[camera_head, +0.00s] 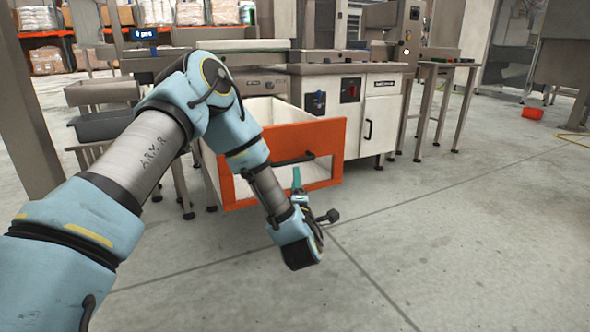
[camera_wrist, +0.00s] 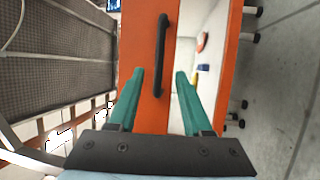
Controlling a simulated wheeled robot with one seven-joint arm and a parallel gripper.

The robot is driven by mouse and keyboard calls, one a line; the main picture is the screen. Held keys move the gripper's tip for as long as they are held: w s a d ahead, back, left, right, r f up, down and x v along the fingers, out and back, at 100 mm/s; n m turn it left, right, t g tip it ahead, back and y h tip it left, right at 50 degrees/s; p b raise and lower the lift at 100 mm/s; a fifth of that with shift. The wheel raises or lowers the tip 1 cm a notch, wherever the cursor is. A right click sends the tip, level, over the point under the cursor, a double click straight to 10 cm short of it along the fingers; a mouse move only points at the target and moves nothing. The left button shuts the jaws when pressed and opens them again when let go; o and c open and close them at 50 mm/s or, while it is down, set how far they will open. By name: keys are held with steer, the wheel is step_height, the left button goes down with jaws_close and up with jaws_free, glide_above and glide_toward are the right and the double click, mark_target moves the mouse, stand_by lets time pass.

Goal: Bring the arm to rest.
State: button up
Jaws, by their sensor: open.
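My arm reaches out from the left in the head view and bends down in front of an orange-fronted drawer (camera_head: 245,172). My gripper (camera_head: 297,178) is at its end, with green fingers beside the drawer front. In the wrist view my gripper (camera_wrist: 160,78) is open, its two green fingers apart and nothing between them. The orange drawer front (camera_wrist: 151,107) and its black handle (camera_wrist: 162,55) lie ahead of the fingers. The handle is beyond the fingertips and looks apart from them. The drawer stands pulled out, with its pale inside showing.
A white and grey machine cabinet (camera_head: 381,115) stands behind the drawer. Grey trays (camera_head: 101,124) are at the left, and a small metal table (camera_head: 448,66) is at the right. A red-orange bin (camera_head: 532,113) sits on the floor. The floor at the front right is clear.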

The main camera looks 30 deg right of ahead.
steer(key=shift+s+a+f, duration=0.1)
steer(key=shift+s+a, duration=0.1)
steer(key=shift+s, duration=0.15)
stand_by(0.3)
steer(key=w+m, duration=0.1)
steer(key=w+a+r+m+g+p, duration=0.1)
steer(key=w, duration=0.1)
steer(key=w+a+r+m+g, duration=0.1)
steer(key=shift+w+r, duration=0.15)
steer(key=shift+w, duration=0.05)
steer(key=w+a+r+m+g+y+p, duration=0.1)
steer(key=w+a+m+g+y+p, duration=0.15)
steer(key=a, duration=0.55)
steer(key=w+a+r+m+g+y+p, duration=0.1)
steer(key=w+a+r+m+g+y, duration=0.2)
steer(key=a, duration=0.6)
steer(key=s+a+r+m+g+y+p, duration=0.1)
steer(key=s+a+g, duration=0.3)
steer(key=a, duration=0.5)
steer(key=s+a+r+m+g+y+p, duration=0.1)
steer(key=s+a+r+y, duration=0.1)
steer(key=s+a, duration=0.6)
steer(key=s+a+r+m+g+y+p, duration=0.1)
steer(key=s+a+m+g, duration=0.2)
steer(key=a, duration=0.7)
step_height(320, 180, up, 38)
steer(key=s+n+p, duration=0.1)
steer(key=s+p, duration=0.1)
steer(key=p, duration=3.6)
steer(key=shift+r, duration=0.15)
